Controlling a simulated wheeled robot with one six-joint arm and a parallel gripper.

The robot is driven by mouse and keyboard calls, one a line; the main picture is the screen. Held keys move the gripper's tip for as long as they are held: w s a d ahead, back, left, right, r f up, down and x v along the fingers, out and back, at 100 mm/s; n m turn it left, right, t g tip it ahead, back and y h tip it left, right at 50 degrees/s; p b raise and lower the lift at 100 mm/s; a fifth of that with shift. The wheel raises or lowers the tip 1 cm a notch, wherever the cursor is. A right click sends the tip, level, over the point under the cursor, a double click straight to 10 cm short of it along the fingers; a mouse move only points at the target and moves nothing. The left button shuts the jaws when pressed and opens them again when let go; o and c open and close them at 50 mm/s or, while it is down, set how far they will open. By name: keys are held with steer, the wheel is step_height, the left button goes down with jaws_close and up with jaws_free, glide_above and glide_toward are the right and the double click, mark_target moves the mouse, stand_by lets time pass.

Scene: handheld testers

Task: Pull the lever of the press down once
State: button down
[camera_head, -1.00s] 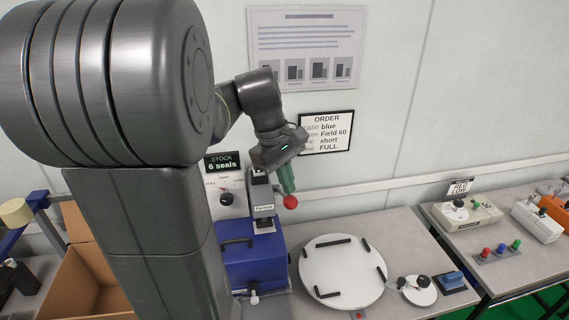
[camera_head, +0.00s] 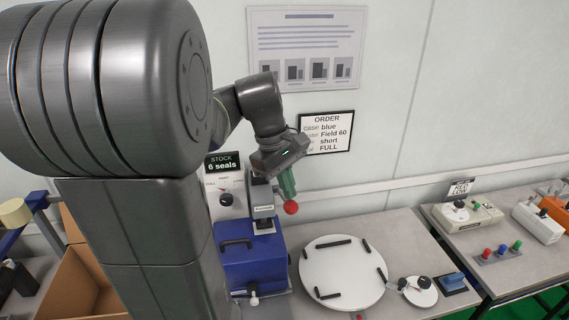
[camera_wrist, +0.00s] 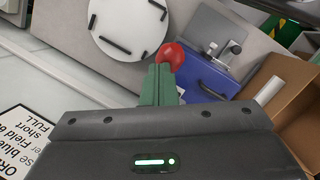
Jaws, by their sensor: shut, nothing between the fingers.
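The press (camera_head: 262,205) is a grey upright unit with a small label, behind a blue housing (camera_head: 250,257) on the bench. Its lever ends in a red ball knob (camera_head: 291,208), at the right of the press. The lever's rod is mostly hidden. My gripper (camera_head: 289,194) is shut, with its green fingers pointing down at the knob and their tips at its top. In the wrist view the red knob (camera_wrist: 172,55) shows just beyond the tips of my gripper (camera_wrist: 163,68). Nothing shows between the fingers, and they seem to touch the knob.
A white round turntable (camera_head: 342,285) with black bars lies right of the blue housing. A small white dial unit (camera_head: 420,291) and a blue block (camera_head: 453,281) stand farther right. A dial panel (camera_head: 227,200) is left of the press. An open cardboard box (camera_head: 80,285) is at the left.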

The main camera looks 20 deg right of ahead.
steer(key=shift+s+a+f+b, duration=0.25)
steer(key=shift+s+f+b, duration=0.3)
steer(key=shift+s+f, duration=0.35)
stand_by(1.7)
steer(key=shift+s+r, duration=0.1)
steer(key=shift+r, duration=0.05)
steer(key=shift+w+d+r+p, duration=0.1)
steer(key=shift+w+r+p, duration=0.35)
steer(key=shift+p, duration=0.15)
steer(key=w+d+r+p, duration=0.2)
steer(key=w+r+p, duration=0.4)
steer(key=w+p, duration=0.2)
steer(key=shift+w+r+p, duration=0.35)
steer(key=shift+r+p, duration=0.05)
steer(key=shift+p, duration=0.35)
steer(key=shift+w, duration=0.1)
steer(key=w+r, duration=0.1)
steer(key=w, duration=0.1)
steer(key=w+d+r, duration=0.1)
steer(key=r, duration=0.1)
steer(key=shift+w, duration=0.35)
steer(key=shift+s, duration=0.1)
stand_by(0.7)
